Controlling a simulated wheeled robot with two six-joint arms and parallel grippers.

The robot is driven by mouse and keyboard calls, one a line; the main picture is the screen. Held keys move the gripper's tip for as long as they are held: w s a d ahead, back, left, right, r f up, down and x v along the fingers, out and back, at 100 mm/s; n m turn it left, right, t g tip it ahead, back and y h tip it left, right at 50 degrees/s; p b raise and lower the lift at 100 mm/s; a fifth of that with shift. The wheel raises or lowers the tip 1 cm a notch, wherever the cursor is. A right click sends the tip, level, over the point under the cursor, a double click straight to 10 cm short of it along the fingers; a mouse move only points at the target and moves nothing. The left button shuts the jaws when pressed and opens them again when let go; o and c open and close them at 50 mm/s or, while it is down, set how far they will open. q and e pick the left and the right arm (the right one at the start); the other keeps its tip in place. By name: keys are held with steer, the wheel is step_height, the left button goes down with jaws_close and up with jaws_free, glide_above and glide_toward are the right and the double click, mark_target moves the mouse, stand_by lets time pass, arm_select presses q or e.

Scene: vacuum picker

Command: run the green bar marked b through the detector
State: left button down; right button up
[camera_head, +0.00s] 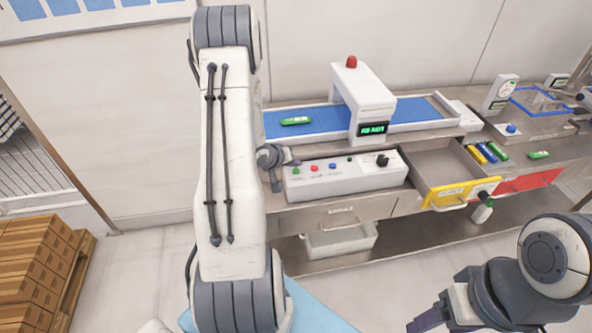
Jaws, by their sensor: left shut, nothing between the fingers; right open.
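A green bar (295,121) lies flat on the left part of the blue conveyor belt (275,127); its marking is too small to read. The white detector (362,95) arches over the belt, with a red lamp (351,62) on top and a green display (373,129) that seems to read READY. A white control box (345,178) in front has green, red and blue buttons and a black knob. My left gripper (294,162) is shut and empty just above the box's left end, by the green button (296,171). My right gripper (428,322) is open and empty at the bottom, away from the counter.
A drawer with a yellow front (461,192) stands open right of the box. Blue and yellow bars (487,153) and another green bar (539,154) lie farther right on the counter. A white bin (340,240) sits on the lower shelf. Boxes (38,265) stand at left.

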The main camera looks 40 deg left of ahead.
stand_by(0.6)
arm_select(q)
steer(key=shift+f, duration=0.4)
